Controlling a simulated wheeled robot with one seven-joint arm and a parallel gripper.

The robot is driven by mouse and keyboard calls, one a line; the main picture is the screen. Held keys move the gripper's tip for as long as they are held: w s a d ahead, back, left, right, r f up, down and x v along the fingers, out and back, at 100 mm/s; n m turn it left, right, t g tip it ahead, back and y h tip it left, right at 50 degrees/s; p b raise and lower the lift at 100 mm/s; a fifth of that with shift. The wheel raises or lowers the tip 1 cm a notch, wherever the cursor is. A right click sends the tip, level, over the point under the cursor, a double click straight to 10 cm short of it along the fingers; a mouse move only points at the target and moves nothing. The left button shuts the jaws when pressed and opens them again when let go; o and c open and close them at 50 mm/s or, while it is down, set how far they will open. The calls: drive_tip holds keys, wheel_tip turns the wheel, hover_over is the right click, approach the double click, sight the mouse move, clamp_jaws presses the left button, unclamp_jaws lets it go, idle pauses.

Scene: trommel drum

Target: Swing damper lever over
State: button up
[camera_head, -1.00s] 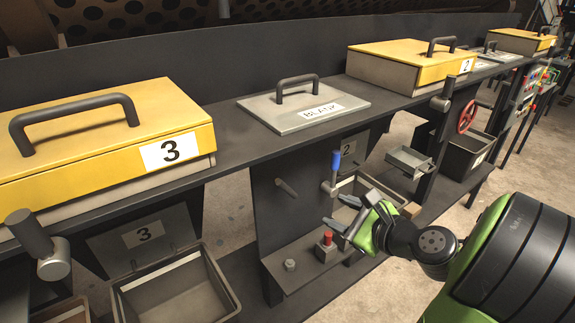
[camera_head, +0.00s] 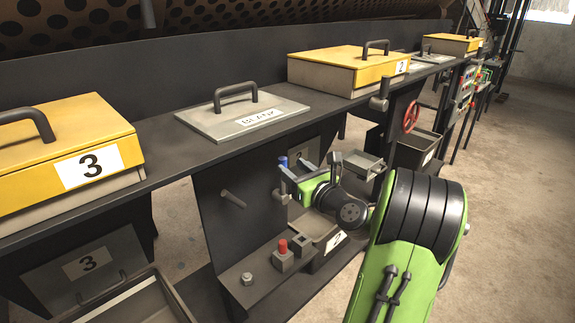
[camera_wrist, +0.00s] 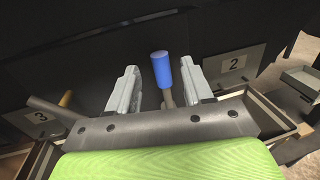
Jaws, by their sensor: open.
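The damper lever has a blue grip (camera_wrist: 162,70) on a grey metal rod (camera_wrist: 169,98). In the wrist view it stands near upright, between my two open fingers and beyond the palm bar. My gripper (camera_wrist: 160,88) is open, with a finger on each side of the lever; I cannot tell whether either touches it. In the head view my gripper (camera_head: 283,178) is at the dark upright panel below the shelf. Only the top of the blue grip (camera_head: 283,161) shows there, with the fingers and wrist hiding the rest of the lever.
A grey peg (camera_head: 233,199) sticks out of the panel left of my gripper. An open bin marked 2 (camera_head: 320,228) stands below my arm.

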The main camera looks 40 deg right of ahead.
sight(285, 163)
drive_tip(key=w, duration=0.3)
drive_tip(key=shift+w+d, duration=0.1)
drive_tip(key=shift+d, duration=0.15)
drive_tip(key=shift+c, duration=0.3)
clamp_jaws()
